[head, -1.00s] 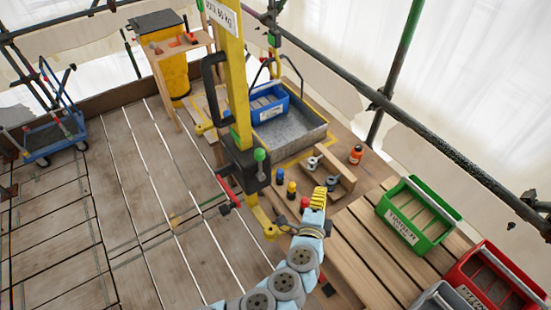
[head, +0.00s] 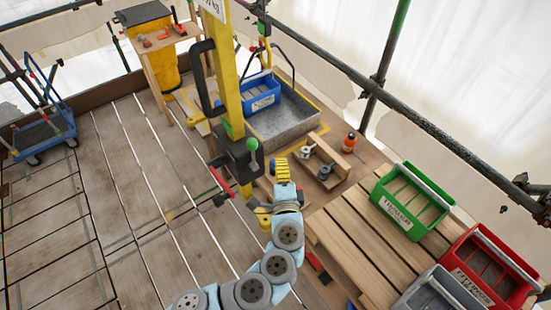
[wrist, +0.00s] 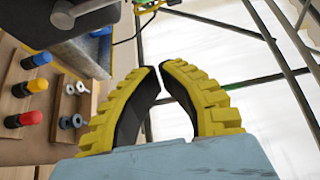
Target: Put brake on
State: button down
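The yellow hoist column (head: 228,80) carries a black box (head: 238,165). On the box are a lever with a green knob (head: 252,145) and a red handle (head: 222,182). Neither is labelled, so I cannot tell which is the brake. My gripper (head: 281,160) has yellow ribbed fingers and is just right of the box, apart from the green knob in the picture. In the wrist view, my gripper (wrist: 158,68) has its fingertips almost together with nothing between them. A grey rod with a round end (wrist: 64,14) shows at upper left there.
Blue, yellow and red knobs (wrist: 38,87) stand on a board in the wrist view. A blue bin (head: 262,95) sits by a grey tray (head: 290,125). Green (head: 385,205) and red (head: 455,265) bins stand right. An orange bottle (head: 349,142) stands behind. Plank floor at left is open.

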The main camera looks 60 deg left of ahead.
aim_at(253, 154)
jog(key=p+x, duration=0.2)
jog(key=x, duration=0.7)
jog(key=s+p, duration=0.1)
jog(key=s, duration=0.3)
jog(key=shift+a, duration=0.2)
jog(key=shift+d+f+b, duration=0.15)
jog(key=shift+b, duration=0.3)
